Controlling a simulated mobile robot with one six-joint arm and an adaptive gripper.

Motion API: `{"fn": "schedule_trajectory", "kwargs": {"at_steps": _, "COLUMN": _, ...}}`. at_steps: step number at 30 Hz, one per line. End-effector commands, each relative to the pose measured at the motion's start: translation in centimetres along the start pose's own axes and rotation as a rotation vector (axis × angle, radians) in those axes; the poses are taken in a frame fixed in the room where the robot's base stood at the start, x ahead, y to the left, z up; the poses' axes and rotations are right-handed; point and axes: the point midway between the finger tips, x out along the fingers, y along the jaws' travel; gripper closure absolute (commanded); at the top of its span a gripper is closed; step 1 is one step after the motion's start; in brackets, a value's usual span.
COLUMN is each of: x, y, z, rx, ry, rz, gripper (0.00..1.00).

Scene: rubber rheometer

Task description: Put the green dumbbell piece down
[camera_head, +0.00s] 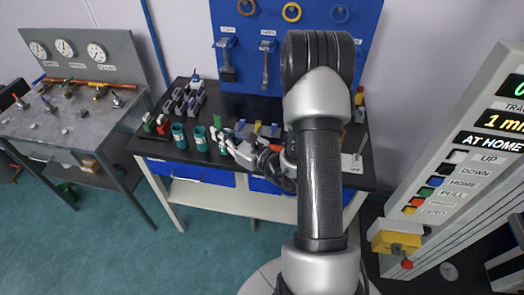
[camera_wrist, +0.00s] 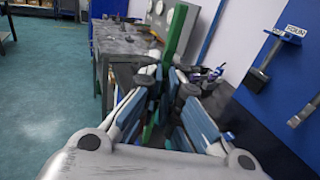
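My gripper (camera_head: 224,138) is over the black bench top, above and beside the teal cups. A green strip, the green dumbbell piece (camera_head: 217,122), shows at its tip. In the wrist view the green piece (camera_wrist: 179,32) is long and tilted, sticking out beyond my gripper (camera_wrist: 163,95). Its lower part runs down between the fingers, so the gripper looks shut on it. The fingers hide part of the piece. I see no clear contact between the piece and the bench.
Teal cups (camera_head: 179,136), a red-and-green block (camera_head: 163,125) and a rack of dark blocks (camera_head: 184,102) stand on the black bench (camera_head: 150,146). A blue tool board (camera_head: 245,45) is behind. A gauge table (camera_head: 60,125) is left, a tester with buttons (camera_head: 455,150) right.

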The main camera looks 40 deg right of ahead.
Motion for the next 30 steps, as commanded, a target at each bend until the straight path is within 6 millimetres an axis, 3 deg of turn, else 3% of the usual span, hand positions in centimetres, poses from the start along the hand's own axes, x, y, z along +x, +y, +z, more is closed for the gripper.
{"fn": "schedule_trajectory", "kwargs": {"at_steps": 1, "x": -0.5, "y": -3.3, "z": 1.0, "rx": -0.008, "ry": -0.004, "rz": -0.056, "gripper": 1.00}}
{"fn": "schedule_trajectory", "kwargs": {"at_steps": 3, "x": -1.3, "y": -7.1, "z": 2.2, "rx": -0.005, "ry": -0.004, "rz": -0.120, "gripper": 1.00}}
{"fn": "schedule_trajectory", "kwargs": {"at_steps": 6, "x": -2.5, "y": -11.4, "z": 3.8, "rx": 0.000, "ry": -0.006, "rz": -0.197, "gripper": 1.00}}
{"fn": "schedule_trajectory", "kwargs": {"at_steps": 10, "x": -3.9, "y": -15.1, "z": 5.3, "rx": 0.007, "ry": -0.010, "rz": -0.266, "gripper": 1.00}}
{"fn": "schedule_trajectory", "kwargs": {"at_steps": 13, "x": -4.5, "y": -16.5, "z": 5.7, "rx": 0.012, "ry": -0.011, "rz": -0.292, "gripper": 1.00}}
{"fn": "schedule_trajectory", "kwargs": {"at_steps": 16, "x": -4.7, "y": -16.9, "z": 4.6, "rx": 0.017, "ry": -0.010, "rz": -0.301, "gripper": 1.00}}
{"fn": "schedule_trajectory", "kwargs": {"at_steps": 30, "x": -4.5, "y": -16.7, "z": -7.5, "rx": 0.016, "ry": -0.011, "rz": -0.301, "gripper": 1.00}}
